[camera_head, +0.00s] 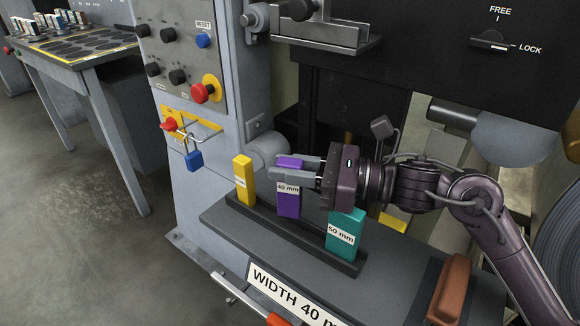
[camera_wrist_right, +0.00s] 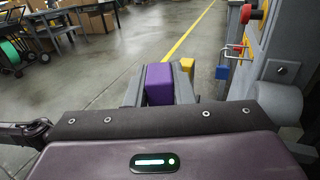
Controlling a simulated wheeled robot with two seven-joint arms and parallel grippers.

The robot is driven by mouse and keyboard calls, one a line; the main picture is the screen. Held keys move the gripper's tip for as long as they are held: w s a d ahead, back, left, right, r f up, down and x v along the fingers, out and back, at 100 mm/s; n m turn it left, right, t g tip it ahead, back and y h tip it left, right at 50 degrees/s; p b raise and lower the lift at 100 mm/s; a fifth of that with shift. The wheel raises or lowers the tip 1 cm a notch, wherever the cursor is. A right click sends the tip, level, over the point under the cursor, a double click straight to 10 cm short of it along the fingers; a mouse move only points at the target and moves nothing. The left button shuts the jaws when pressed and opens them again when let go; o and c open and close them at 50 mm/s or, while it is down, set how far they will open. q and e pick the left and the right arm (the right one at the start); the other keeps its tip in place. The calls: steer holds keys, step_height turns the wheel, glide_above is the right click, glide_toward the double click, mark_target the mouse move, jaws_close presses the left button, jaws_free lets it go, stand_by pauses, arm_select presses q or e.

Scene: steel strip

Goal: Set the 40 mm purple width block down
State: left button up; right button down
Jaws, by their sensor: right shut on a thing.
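The purple block (camera_head: 288,205), labelled 40 mm, stands upright in the middle of a dark rack (camera_head: 292,237) on a grey shelf. Whether its base touches the rack floor I cannot tell. My right gripper (camera_head: 296,168) is shut on its upper part, coming from the right. The right wrist view shows the purple block (camera_wrist_right: 159,84) between the two fingers. A yellow block (camera_head: 244,180) stands at the rack's left end, and a teal block (camera_head: 345,234) labelled 50 mm at its right end. My left gripper is not in view.
A "WIDTH 40 m…" sign (camera_head: 290,296) hangs on the shelf's front edge. A brown handle-like piece (camera_head: 450,290) is at the shelf's right. A control panel (camera_head: 180,60) with a padlock (camera_head: 194,160) stands left. The shelf in front of the rack is clear.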

steer(key=c, duration=1.2)
jaws_free()
steer(key=shift+o, duration=0.2)
steer(key=v, duration=0.7)
steer(key=shift+s+d+b, duration=0.15)
steer(key=shift+d+b, duration=0.25)
steer(key=shift+b, duration=0.05)
